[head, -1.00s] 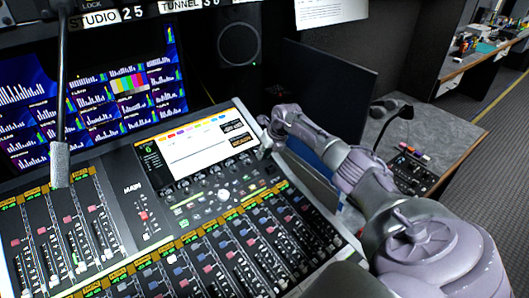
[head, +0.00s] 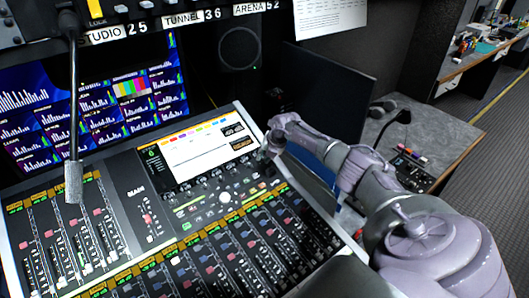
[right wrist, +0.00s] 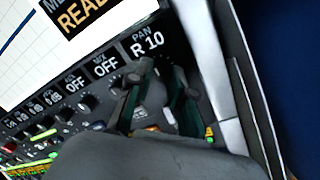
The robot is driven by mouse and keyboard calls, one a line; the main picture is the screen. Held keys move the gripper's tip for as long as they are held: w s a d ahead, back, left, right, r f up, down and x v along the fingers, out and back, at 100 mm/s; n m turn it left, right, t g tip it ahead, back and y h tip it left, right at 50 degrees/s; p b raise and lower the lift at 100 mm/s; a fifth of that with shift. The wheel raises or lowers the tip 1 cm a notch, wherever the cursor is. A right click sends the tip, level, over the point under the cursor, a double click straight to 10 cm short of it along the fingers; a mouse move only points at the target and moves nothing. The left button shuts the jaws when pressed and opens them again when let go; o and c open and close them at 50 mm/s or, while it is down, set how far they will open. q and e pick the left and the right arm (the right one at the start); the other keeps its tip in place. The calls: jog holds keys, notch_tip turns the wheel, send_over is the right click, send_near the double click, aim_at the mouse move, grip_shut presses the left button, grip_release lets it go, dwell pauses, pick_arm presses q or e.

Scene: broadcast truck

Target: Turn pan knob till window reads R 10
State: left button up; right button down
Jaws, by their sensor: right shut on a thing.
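The pan window (right wrist: 147,45) on the mixing console (head: 128,180) reads "PAN R 10" in the right wrist view. My right gripper (right wrist: 164,74) is directly below that window, its two dark fingers reaching to the knob row. It is shut on the pan knob, which is mostly hidden between the fingers. In the head view my right gripper (head: 266,151) is at the right edge of the console screen (head: 205,152), too small there to show the knob. My left gripper is not in view.
Rows of faders (head: 215,265) fill the console's front. A gooseneck microphone (head: 73,180) hangs at the left. A dark monitor (head: 322,90) stands behind my right arm, and a grey desk (head: 440,140) with a small control box is at the right.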

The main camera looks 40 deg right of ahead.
dwell(0.4)
jog(key=c, duration=1)
grip_release()
jog(key=shift+c, duration=0.2)
jog(key=shift+r, duration=0.1)
jog(key=v, duration=1.2)
jog(key=shift+s+d, duration=0.1)
